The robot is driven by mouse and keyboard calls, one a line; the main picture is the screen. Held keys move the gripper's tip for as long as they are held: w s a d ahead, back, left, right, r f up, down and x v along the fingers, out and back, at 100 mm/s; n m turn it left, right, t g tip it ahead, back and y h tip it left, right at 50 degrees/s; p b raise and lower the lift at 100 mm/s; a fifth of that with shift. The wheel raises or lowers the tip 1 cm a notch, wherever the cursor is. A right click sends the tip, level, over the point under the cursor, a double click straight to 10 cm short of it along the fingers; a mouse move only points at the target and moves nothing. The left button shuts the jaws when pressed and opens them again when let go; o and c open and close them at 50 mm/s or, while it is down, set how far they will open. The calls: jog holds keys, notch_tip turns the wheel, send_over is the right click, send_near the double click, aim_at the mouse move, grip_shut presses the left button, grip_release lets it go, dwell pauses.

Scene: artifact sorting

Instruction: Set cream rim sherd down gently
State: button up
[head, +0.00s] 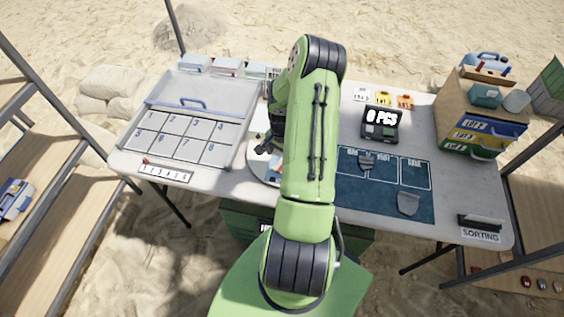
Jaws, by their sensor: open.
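My gripper (262,140) shows only in part, as dark pieces at the left edge of my green arm. It is open, above or beside a round pale plate (257,166) that my arm partly covers. Small coloured bits show on the plate, too hidden to name. I cannot make out a cream rim sherd; it may be behind my arm. A blue mat (380,195) with white outlines lies right of my arm. One grey sherd (367,162) lies at its upper part and another grey sherd (408,204) at its lower right.
A clear tray (205,98) with numbered compartments fills the table's left. Stacked boxes (482,128) stand at the right, a "SORTING" sign (481,236) at the front right corner.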

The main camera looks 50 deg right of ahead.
notch_tip(320, 180, up, 7)
jog(key=shift+f, duration=0.2)
jog(key=w+a+r+n+t+h, duration=0.15)
jog(key=a+r+n, duration=0.25)
jog(key=a+r, duration=0.4)
jog(key=w+a+r+n+h, duration=0.1)
jog(key=w+a+r+n, duration=0.4)
jog(key=r, duration=0.6)
jog(key=s+a+r+n+t+y, duration=0.1)
jog(key=s+a+r+n+t, duration=0.1)
jog(key=s+a+r+n, duration=0.2)
jog(key=s+a+r+n+t+y, duration=0.1)
jog(key=s+a+r+n, duration=0.3)
jog(key=s+a, duration=0.7)
jog(key=shift+s+a+r+n+t, duration=0.2)
jog(key=shift+a+r+n+t, duration=0.3)
jog(key=shift+a+r, duration=0.5)
jog(key=shift+a+f+y, duration=0.2)
jog(key=shift+y, duration=0.05)
